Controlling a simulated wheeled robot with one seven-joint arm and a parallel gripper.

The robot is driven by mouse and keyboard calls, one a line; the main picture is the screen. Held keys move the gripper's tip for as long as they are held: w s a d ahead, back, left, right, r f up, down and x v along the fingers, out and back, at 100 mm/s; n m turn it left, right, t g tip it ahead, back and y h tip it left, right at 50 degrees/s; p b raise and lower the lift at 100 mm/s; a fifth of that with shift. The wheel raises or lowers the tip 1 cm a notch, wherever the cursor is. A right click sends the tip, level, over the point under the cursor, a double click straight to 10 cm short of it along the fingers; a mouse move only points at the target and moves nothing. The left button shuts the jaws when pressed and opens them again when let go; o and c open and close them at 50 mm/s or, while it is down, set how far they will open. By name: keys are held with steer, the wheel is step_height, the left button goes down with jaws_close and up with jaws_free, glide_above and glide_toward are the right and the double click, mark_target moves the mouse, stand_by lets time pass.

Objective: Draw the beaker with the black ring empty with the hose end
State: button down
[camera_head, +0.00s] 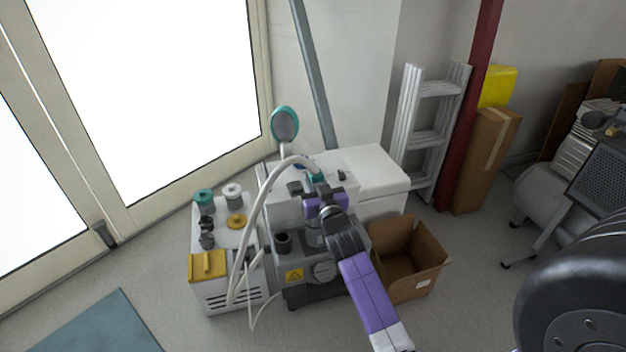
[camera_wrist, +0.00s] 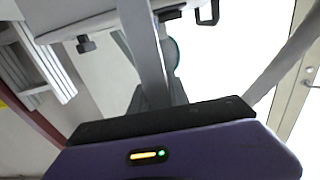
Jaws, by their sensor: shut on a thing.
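My gripper (camera_head: 317,186), at the end of my purple arm, is above the grey machine in the middle of the head view. It is shut on the hose end, whose teal part (camera_head: 316,173) shows just above the jaws. The pale hose (camera_head: 262,198) arches from there down to the left. A clear vessel (camera_head: 314,236), perhaps a beaker, stands below the gripper, partly hidden by my arm. I cannot make out a black ring or any liquid. In the wrist view the purple gripper body (camera_wrist: 180,155) shows, but I cannot make out the held hose end.
The grey machine (camera_head: 294,276) carries a dark cup (camera_head: 283,241). A round teal-rimmed mirror or lamp (camera_head: 285,124) rises behind. An open cardboard box (camera_head: 424,274) is right; a ladder (camera_head: 408,115) leans behind.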

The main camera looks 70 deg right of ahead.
step_height(320, 180, up, 6)
steer(key=p, duration=0.5)
steer(key=shift+r, duration=0.25)
